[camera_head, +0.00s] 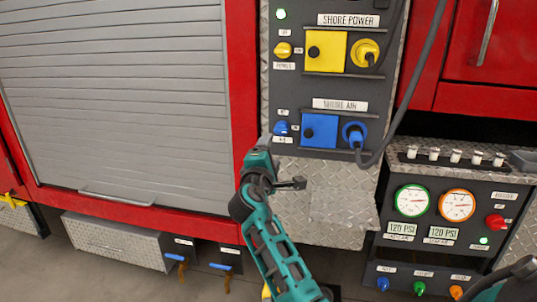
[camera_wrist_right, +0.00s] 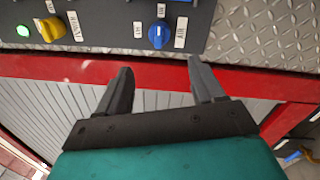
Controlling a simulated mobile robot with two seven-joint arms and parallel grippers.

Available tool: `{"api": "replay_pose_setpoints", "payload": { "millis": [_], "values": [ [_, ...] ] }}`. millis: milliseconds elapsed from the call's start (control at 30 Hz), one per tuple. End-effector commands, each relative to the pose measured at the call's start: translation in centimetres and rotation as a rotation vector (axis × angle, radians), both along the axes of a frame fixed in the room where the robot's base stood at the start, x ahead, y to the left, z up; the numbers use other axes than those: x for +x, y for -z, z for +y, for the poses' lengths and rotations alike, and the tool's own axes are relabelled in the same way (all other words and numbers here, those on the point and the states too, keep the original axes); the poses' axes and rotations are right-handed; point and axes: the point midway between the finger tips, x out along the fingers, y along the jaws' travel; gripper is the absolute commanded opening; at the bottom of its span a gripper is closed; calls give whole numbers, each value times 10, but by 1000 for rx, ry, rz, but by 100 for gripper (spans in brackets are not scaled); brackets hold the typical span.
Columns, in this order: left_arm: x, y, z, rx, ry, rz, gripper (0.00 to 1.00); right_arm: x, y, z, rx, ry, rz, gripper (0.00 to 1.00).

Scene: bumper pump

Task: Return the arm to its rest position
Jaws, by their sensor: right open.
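My right arm is teal and rises from the bottom middle of the head view. Its gripper (camera_head: 267,141) is up in front of the lower left part of the dark panel, close below the blue knob (camera_head: 281,128). In the right wrist view the gripper (camera_wrist_right: 160,68) has its two dark fingers wide apart with nothing between them. The blue knob also shows there (camera_wrist_right: 158,34), beyond the fingertips and apart from them. My left gripper is in neither view.
The panel carries a yellow knob (camera_head: 283,50), a yellow power plug (camera_head: 366,53) and a blue air plug (camera_head: 354,134) with hanging lines. A gauge panel (camera_head: 433,217) juts out at right. A grey roller shutter (camera_head: 115,100) fills the left. Open floor shows at bottom left.

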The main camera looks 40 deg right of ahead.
Motion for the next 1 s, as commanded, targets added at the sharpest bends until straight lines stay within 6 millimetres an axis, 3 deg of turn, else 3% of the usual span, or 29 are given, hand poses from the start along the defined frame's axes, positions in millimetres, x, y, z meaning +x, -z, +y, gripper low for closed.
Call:
{"api": "replay_pose_setpoints", "payload": {
  "millis": [267, 367, 467, 567, 667, 800, 1000],
  "values": [
    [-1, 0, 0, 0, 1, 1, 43, 0, 0, 0, 2, -1, 0, 68],
    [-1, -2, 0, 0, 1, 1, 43, -2, 11, 5, 29, -28, 1, 68],
    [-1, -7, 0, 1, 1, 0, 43, -8, 43, 18, 122, -106, -1, 68],
    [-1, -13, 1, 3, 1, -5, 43, -25, 92, 43, 294, -221, -7, 68],
    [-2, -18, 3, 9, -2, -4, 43, -54, 142, 74, 522, -325, -15, 68],
    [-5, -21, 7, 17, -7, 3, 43, -109, 199, 122, 882, -410, -25, 68],
    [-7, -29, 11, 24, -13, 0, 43, -201, 245, 183, 1402, -387, -52, 68]
  ]
}}
